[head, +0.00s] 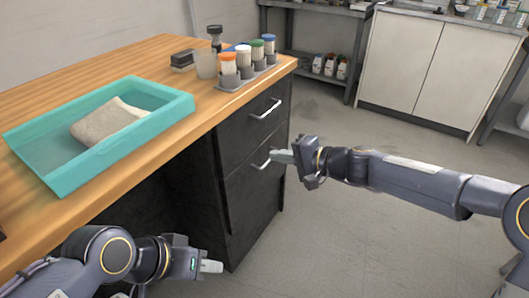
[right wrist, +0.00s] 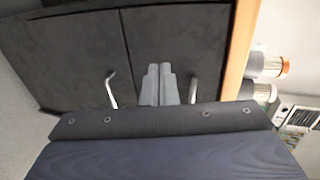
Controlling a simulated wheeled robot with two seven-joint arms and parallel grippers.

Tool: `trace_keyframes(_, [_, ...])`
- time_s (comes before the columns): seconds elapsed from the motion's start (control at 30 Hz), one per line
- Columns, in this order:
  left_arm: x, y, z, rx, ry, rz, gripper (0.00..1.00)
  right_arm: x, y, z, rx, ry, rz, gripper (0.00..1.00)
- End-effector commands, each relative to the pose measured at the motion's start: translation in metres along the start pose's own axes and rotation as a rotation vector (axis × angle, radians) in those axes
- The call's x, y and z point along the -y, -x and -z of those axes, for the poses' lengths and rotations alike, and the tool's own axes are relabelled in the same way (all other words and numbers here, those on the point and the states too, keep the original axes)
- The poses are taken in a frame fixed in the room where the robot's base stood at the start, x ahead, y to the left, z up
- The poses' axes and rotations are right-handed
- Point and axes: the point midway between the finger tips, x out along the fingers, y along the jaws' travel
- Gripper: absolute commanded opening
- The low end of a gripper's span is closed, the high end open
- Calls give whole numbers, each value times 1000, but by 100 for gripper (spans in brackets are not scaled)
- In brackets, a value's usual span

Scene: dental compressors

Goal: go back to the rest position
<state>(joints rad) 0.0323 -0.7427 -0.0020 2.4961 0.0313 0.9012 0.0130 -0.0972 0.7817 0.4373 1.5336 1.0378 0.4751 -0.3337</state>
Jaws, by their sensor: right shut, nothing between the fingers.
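My right gripper (head: 282,156) is shut and empty in front of the drawer cabinet. In the head view its fingertips overlap the end of the lower drawer handle (head: 262,164); I cannot tell whether they touch. In the right wrist view the closed fingers (right wrist: 160,85) point at the dark drawer fronts, between the two metal handles. My left gripper (head: 210,266) is low at the bottom of the head view, in front of the desk's open space. Its fingers are seen from the side, so its opening is unclear.
The wooden desk (head: 150,60) carries a teal tray (head: 165,122) with a grey cloth (head: 105,122). A grey rack (head: 250,75) of capped containers stands at the desk's right end, beside a clear cup (head: 205,65). White cupboards (head: 405,65) stand behind. The floor on the right is clear.

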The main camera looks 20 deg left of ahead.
Motion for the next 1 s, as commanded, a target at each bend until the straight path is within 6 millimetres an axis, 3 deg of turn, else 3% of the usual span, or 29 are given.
trace_keyframes(0.27, [0, 1, 0, 0, 0, 0, 36, 1, 16, -2, -1, 14, -8, 0])
trace_keyframes(0.37, [0, 1, 0, 0, 0, 0, 36, 4, 40, -7, -9, 70, -43, 0])
trace_keyframes(0.57, [0, 1, 0, 0, 0, 0, 36, -4, 137, -38, -45, 252, -221, 0])
trace_keyframes(0.8, [0, 1, 0, 0, 0, 0, 36, -47, 260, -97, -127, 369, -486, 0])
trace_keyframes(1.0, [0, 1, 0, 0, 0, 0, 36, -91, 328, -147, -196, 379, -655, 0])
